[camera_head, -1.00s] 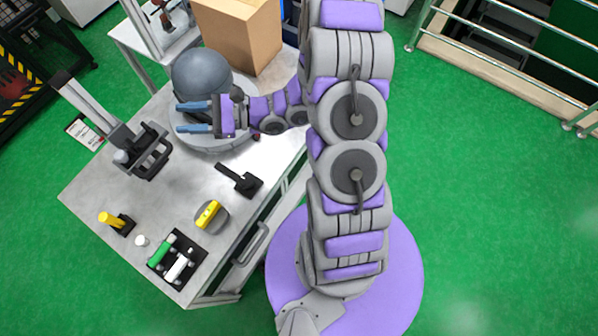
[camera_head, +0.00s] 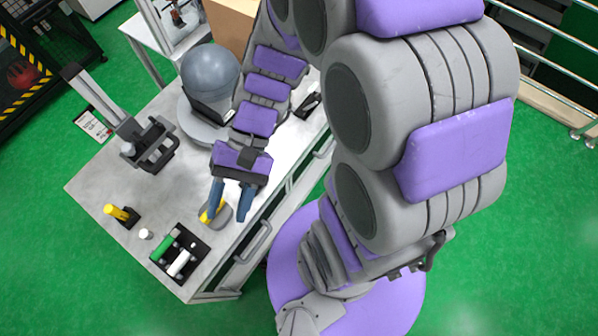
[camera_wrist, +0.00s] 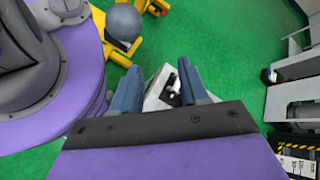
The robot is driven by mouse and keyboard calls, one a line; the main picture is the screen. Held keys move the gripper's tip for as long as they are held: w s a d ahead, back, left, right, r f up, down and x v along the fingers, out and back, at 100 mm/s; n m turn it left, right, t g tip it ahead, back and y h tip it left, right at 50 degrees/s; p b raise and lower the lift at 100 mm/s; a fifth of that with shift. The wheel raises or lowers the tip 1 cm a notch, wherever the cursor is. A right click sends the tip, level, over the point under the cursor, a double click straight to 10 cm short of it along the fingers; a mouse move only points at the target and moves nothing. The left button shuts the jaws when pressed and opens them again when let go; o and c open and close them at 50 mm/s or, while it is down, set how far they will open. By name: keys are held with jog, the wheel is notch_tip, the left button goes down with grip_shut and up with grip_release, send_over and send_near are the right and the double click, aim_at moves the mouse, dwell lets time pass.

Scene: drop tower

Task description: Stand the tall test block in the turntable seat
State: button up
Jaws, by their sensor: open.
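My gripper (camera_head: 226,218) is open and points down at the front part of the grey bench, with nothing seen between its fingers. A yellow block (camera_head: 209,211) lies on a small grey round disc (camera_head: 226,214), right by the left finger, which partly covers it. I cannot tell whether they touch. A black tray (camera_head: 191,236) near the front corner holds a green piece (camera_head: 162,246) and a white piece (camera_head: 179,263), both lying down. Which piece is the tall test block, and which round part is the turntable seat, is not clear. The wrist view shows both fingers (camera_wrist: 160,88) apart.
A yellow post in a black base (camera_head: 122,215) and a small white cylinder (camera_head: 146,234) stand at the left front. Behind them is the tower with a black clamp (camera_head: 150,145). A grey dome (camera_head: 210,75) and a cardboard box (camera_head: 228,25) stand at the back.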

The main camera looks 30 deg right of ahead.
jog(key=s+d+r+n+t+h, duration=0.1)
jog(key=s+d+n+t+h, duration=0.1)
jog(key=d+h, duration=0.2)
jog(key=s+d+r+n+t+h, duration=0.1)
jog(key=d+n+t+h, duration=0.1)
jog(key=d+h, duration=0.3)
jog(key=d, duration=0.4)
jog(key=shift+s+d, duration=0.3)
jog(key=shift+s, duration=0.1)
